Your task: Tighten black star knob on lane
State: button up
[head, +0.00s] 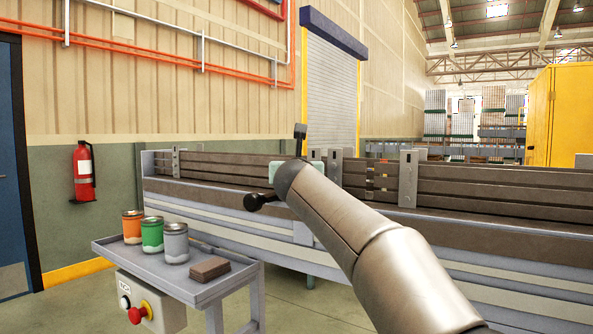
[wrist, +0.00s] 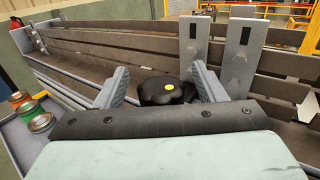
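The black star knob (wrist: 154,92) shows in the wrist view, with a yellow dot on its face. My gripper (wrist: 160,76) is open, with one grey finger on each side of the knob. A gap shows between the knob and each finger. In the head view my arm's end hides the knob and most of my gripper. The lane (head: 480,208) has brown side rails and grey upright brackets, and also shows in the wrist view (wrist: 110,60). Two black parts stick out beside my arm's end in the head view; I cannot tell what they belong to.
A grey cart (head: 190,283) stands left of my arm, with an orange can (head: 132,228), a green can (head: 152,236), a grey can (head: 175,245) and a brown block (head: 209,268). A box with a red button (head: 137,314) hangs on its front. Two brackets (wrist: 238,58) stand close behind the knob.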

jog(key=shift+f, duration=0.1)
jog(key=shift+s, duration=0.3)
jog(key=s+d+b, duration=0.1)
jog(key=s, duration=1.5)
jog(key=shift+s+d+b, duration=0.2)
jog(key=shift+s+b, duration=0.15)
jog(key=shift+b, duration=0.05)
